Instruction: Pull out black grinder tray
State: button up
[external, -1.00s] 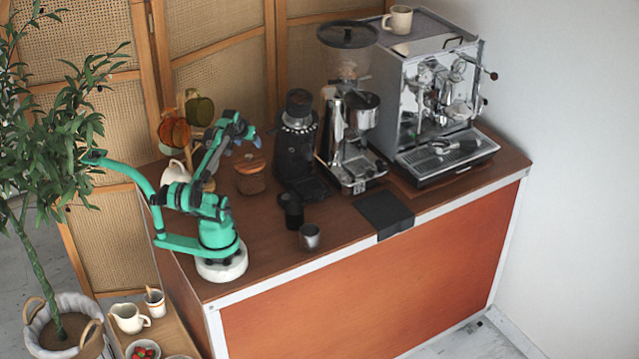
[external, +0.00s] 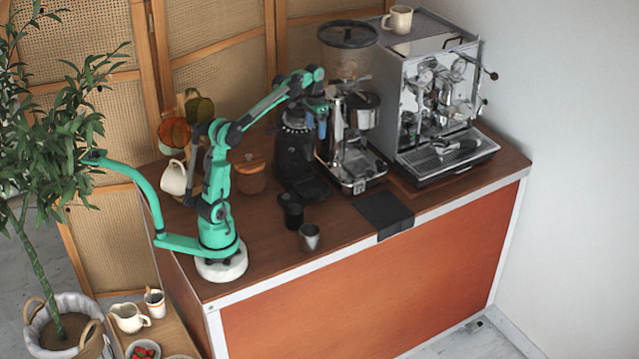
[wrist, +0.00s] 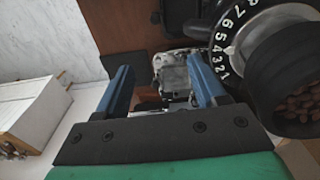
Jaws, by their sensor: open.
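The black grinder (external: 294,158) stands on the brown counter, left of a chrome grinder. Its black tray (external: 312,189) is at the foot, on the front side. My gripper (external: 321,112) is raised at the height of the grinder's top, to its right, well above the tray. In the wrist view my gripper (wrist: 160,85) has its two blue fingers apart with nothing clearly held between them. The black grinder's numbered dial (wrist: 226,45) and its bean-filled top are close at the right of that view. I cannot make out the tray in the wrist view.
The chrome grinder (external: 343,163) stands close at the right, with the espresso machine (external: 412,80) beyond. A black canister (external: 292,213) and a metal cup (external: 309,239) stand in front of the tray. A black mat (external: 383,208) lies over the front edge. A wooden-lidded jar (external: 250,178) is left.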

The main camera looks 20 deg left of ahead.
jog(key=d, duration=0.2)
send_over(320, 194)
notch_tip(320, 194, down, 16)
jog(key=shift+f, duration=3.3)
grip_shut()
